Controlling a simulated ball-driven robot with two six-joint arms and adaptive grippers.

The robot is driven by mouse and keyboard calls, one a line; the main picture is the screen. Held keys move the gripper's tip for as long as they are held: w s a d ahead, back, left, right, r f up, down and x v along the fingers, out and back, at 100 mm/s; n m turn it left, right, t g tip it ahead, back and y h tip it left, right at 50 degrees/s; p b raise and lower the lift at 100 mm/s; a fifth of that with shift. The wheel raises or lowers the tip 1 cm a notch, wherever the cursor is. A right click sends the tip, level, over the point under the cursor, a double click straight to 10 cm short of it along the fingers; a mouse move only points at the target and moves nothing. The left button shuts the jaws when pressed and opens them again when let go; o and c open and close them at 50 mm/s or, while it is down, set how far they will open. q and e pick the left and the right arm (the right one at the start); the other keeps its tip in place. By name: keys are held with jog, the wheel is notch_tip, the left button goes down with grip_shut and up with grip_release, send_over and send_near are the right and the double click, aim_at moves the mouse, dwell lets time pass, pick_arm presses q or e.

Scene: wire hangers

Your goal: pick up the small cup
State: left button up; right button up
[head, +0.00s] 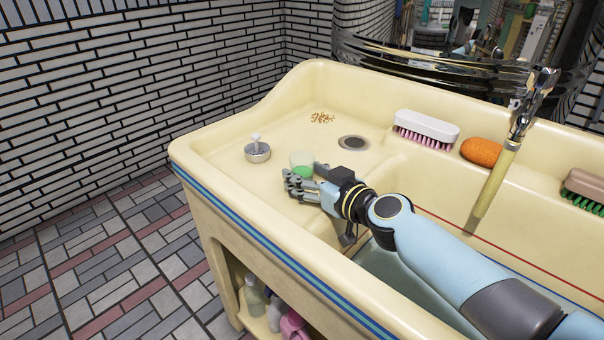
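The small cup (302,160) is clear, with something green in its lower part. It stands upright on the cream basin's flat left area. My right gripper (304,179) reaches in from the right, low over the same surface. Its near fingers cover the cup's lower front, and another finger shows at the cup's right side. The fingers are beside the cup, but I cannot tell whether they touch it or are closed on it. My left gripper is not in view.
A round metal stopper (257,153) stands left of the cup. Behind are brown crumbs (322,118) and a drain hole (353,143). A white brush (426,130), an orange sponge (481,152) and a tan-handled metal fixture (497,178) are to the right. The basin's rim (232,195) runs in front.

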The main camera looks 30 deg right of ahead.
jog(key=c, duration=0.8)
jog(key=shift+r, duration=0.2)
